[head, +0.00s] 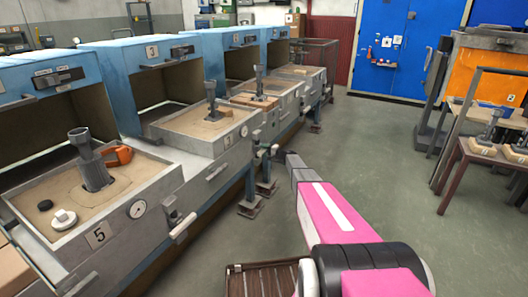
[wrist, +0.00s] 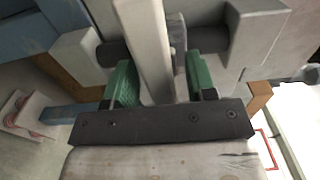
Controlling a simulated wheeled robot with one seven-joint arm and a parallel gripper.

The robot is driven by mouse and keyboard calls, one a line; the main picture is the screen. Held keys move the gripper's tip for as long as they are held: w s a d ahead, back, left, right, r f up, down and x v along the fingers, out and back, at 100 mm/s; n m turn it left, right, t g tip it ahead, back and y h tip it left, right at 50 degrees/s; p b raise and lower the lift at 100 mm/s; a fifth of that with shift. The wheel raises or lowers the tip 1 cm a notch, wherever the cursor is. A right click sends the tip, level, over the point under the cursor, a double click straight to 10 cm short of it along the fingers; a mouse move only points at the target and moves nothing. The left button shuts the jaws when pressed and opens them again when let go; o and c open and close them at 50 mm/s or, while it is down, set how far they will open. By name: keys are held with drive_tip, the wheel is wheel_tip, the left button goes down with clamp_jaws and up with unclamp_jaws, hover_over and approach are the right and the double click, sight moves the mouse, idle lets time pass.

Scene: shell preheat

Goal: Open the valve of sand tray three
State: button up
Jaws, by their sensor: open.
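Sand tray three (head: 170,128) is the middle tray under the blue hood marked 3, with a dark grey shell standing in its sand. A small valve (head: 262,152) sits on the front below its right end, close to the end of my arm. In the wrist view my gripper (wrist: 161,78) is open, its green-padded fingers on either side of a pale grey bar (wrist: 152,50), which looks like a valve handle. A gap shows beside the bar on the right, and I cannot tell whether the left pad touches it. The fingers are hard to make out in the head view.
A brown table (head: 468,150) with small shells stands at right. The grey floor between is clear.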

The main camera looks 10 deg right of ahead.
drive_tip(key=shift+a, duration=0.15)
clamp_jaws()
drive_tip(key=shift+n, duration=0.4)
drive_tip(key=n, duration=0.3)
drive_tip(key=shift+n, duration=0.4)
drive_tip(key=n, duration=1.3)
drive_tip(key=shift+n, duration=0.3)
